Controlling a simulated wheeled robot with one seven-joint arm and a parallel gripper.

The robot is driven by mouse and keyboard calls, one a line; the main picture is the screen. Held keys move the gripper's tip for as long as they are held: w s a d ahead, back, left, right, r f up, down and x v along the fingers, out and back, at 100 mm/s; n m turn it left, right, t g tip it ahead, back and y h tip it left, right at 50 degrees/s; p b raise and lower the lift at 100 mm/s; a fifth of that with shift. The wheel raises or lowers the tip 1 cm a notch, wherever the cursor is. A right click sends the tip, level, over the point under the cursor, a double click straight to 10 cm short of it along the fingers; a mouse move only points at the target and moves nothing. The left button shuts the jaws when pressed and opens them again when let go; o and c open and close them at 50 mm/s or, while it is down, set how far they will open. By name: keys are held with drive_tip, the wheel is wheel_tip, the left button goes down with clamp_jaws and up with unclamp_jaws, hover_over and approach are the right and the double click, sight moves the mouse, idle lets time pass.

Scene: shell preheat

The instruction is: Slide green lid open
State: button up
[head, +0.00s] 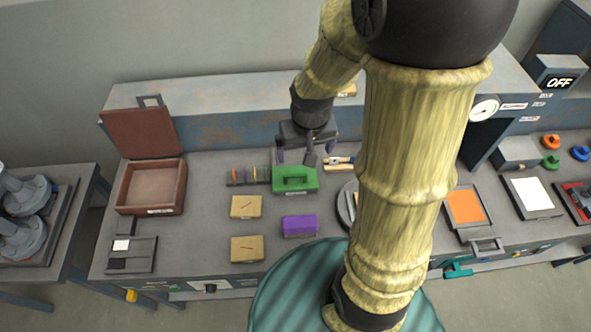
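The green lid (294,180) lies on the workbench near its middle, with a raised handle-like part on top. It sits at the right end of a dark narrow rack (248,176) that holds several thin coloured pieces. My gripper (306,155) is just behind and above the green lid, pointing down. Its two fingers appear spread apart with nothing visible between them. A dark part of my wrist hides some of the space there, and I cannot tell whether a fingertip touches the lid.
A purple block (299,226) and tan blocks (246,207) lie in front of the lid. An open brown box (152,187) stands at left. An orange-topped tray (464,206) lies farther right.

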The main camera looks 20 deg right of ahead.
drive_tip(key=m+g+p, duration=0.1)
drive_tip(key=g, duration=0.1)
hover_over(295, 175)
wheel_tip(295, 175, down, 6)
drive_tip(key=shift+w+f+m, duration=0.1)
drive_tip(key=shift+f+m, duration=0.2)
drive_tip(key=shift+f, duration=0.25)
wheel_tip(295, 175, down, 17)
drive_tip(key=p, duration=0.5)
drive_tip(key=shift+f, duration=0.2)
drive_tip(key=shift+c, duration=0.2)
